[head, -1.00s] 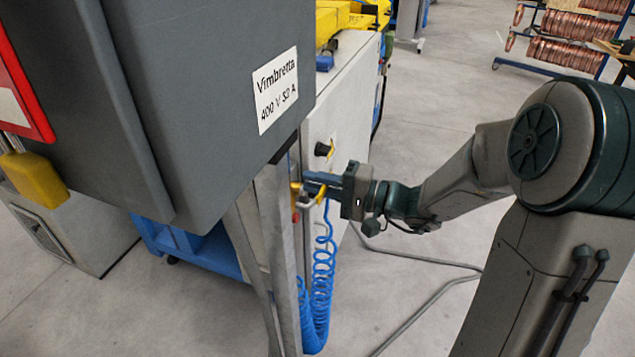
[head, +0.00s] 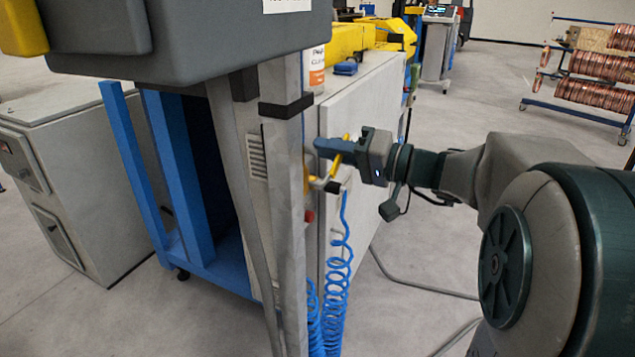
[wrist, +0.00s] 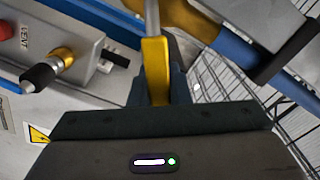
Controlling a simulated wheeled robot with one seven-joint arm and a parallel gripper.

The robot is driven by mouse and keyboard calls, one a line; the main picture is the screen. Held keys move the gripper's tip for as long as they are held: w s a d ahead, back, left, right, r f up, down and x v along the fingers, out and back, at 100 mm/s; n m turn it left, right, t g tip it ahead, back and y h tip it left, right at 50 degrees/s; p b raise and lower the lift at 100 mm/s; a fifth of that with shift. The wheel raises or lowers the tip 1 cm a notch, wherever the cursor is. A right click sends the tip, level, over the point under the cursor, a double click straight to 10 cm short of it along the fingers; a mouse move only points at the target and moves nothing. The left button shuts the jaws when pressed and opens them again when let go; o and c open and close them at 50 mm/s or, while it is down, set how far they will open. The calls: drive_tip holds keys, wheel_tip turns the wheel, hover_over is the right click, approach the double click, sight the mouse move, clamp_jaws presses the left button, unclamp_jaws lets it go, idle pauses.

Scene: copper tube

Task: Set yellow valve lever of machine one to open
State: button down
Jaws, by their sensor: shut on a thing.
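The yellow valve lever (head: 336,163) is in the head view, on the side of the pale machine behind the grey post. In the wrist view the yellow lever (wrist: 156,68) stands upright in the picture, between the dark jaws. My gripper (head: 330,148) is shut on the lever; its tips also show in the wrist view (wrist: 157,88). The lever's lower end is hidden by the gripper body in the wrist view. The valve body under the lever is mostly hidden.
A black-tipped handle on a brass fitting (wrist: 58,62) and a red knob (wrist: 5,30) sit left of the lever. Wire mesh (wrist: 235,110) is at right. The blue coiled hose (head: 338,262) hangs below my gripper. The grey post (head: 288,200) stands close left.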

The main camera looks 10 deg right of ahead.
drive_tip(key=shift+s+a+r+n+b, duration=0.2)
drive_tip(key=shift+n+b, duration=0.45)
drive_tip(key=shift+b, duration=0.6)
drive_tip(key=shift+s+a+r+n+b, duration=0.1)
drive_tip(key=shift+s+r+n+b, duration=0.2)
drive_tip(key=shift+n+b, duration=0.65)
drive_tip(key=shift+s+a+r+n+b, duration=0.2)
drive_tip(key=shift+r+n+b, duration=0.15)
drive_tip(key=shift+b, duration=1.15)
drive_tip(key=c, duration=1.4)
unclamp_jaws()
drive_tip(key=shift+w+d, duration=0.1)
drive_tip(key=shift+o, duration=0.2)
drive_tip(key=shift+r, duration=0.1)
